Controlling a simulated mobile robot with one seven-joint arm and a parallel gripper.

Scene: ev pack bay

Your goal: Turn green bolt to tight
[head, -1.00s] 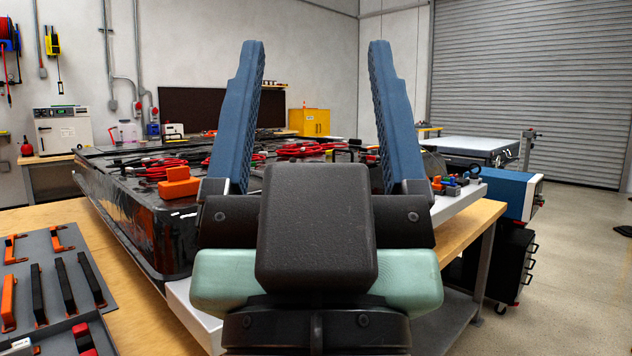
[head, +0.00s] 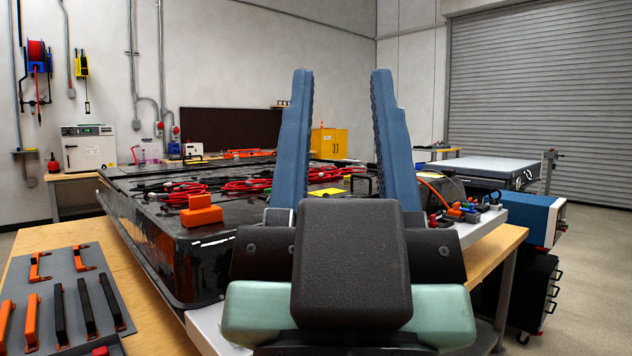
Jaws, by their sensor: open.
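My gripper (head: 342,75) is large in the foreground of the head view, its two blue fingers pointing up and apart with nothing between them. It hides part of the black battery pack (head: 160,235) behind it. No green bolt can be made out for certain. Small coloured pieces (head: 456,211), among them red, orange and blue, stand on the pale ledge (head: 485,228) right of my gripper. They are too small to tell whether one is the green bolt.
Red cables (head: 245,186) and an orange block (head: 201,211) lie on the pack. A grey tray (head: 68,290) with orange and black handle-like parts lies at the lower left on the wooden bench (head: 150,325). A blue box (head: 528,217) stands at the right; open floor lies beyond it.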

